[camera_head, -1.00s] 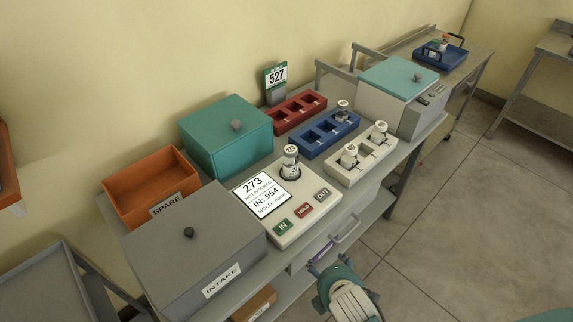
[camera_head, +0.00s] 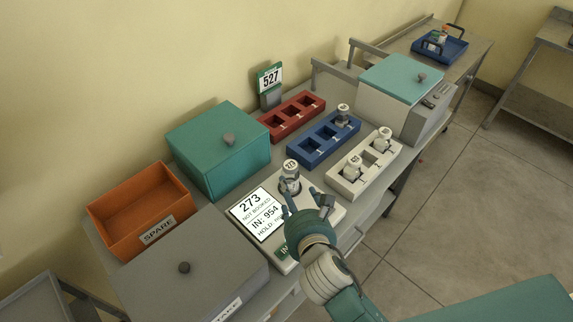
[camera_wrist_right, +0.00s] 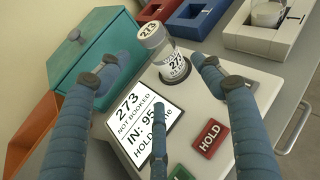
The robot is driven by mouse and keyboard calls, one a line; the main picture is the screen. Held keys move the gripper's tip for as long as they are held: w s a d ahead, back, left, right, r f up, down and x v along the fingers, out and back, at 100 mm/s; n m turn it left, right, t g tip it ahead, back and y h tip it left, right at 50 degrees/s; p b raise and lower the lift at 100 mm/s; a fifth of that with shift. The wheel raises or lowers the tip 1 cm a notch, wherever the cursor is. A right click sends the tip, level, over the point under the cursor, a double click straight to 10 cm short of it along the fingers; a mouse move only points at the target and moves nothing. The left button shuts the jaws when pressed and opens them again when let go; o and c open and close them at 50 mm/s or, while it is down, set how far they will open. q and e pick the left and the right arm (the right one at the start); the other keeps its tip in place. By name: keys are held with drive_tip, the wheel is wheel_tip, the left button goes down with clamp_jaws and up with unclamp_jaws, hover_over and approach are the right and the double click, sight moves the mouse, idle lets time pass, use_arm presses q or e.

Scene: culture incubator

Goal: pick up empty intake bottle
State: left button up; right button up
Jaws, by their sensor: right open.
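A small clear bottle with a white cap marked 273 (camera_head: 290,172) stands upright in the round socket of a white station (camera_head: 329,222). In the right wrist view the bottle (camera_wrist_right: 161,55) is just ahead, with a printed label on its side; I cannot tell its contents. My right gripper (camera_head: 307,197) is open and empty, just in front of the bottle. In the right wrist view its fingers (camera_wrist_right: 160,68) spread to the left, right and below the bottle, apart from it. My left gripper is not in view.
The station's screen (camera_head: 257,214) reads 273, NOT BOOKED, IN: 954. A grey lidded box (camera_head: 190,275), orange SPARE bin (camera_head: 140,208) and teal box (camera_head: 218,142) stand left. Red (camera_head: 296,117), blue (camera_head: 325,140) and white (camera_head: 366,165) racks stand behind and right; several bottles occupy the blue and white ones.

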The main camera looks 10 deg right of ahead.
sight(288, 179)
drive_tip(key=shift+x, duration=1.2)
drive_tip(key=x, duration=0.1)
drive_tip(key=p+x, duration=0.1)
drive_tip(key=shift+w+a+r, duration=0.1)
drive_tip(key=shift+w, duration=0.25)
drive_tip(key=p+x, duration=0.1)
drive_tip(key=x, duration=0.4)
drive_tip(key=shift+r, duration=0.2)
drive_tip(key=shift+w, duration=0.1)
drive_tip(key=shift+c, duration=1)
drive_tip(key=c, duration=0.6)
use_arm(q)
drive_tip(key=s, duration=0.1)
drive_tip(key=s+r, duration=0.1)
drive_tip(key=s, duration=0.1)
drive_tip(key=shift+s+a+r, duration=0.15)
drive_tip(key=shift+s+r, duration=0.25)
use_arm(e)
drive_tip(key=shift+c, duration=0.8)
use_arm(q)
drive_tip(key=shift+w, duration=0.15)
use_arm(e)
drive_tip(key=shift+r, duration=0.15)
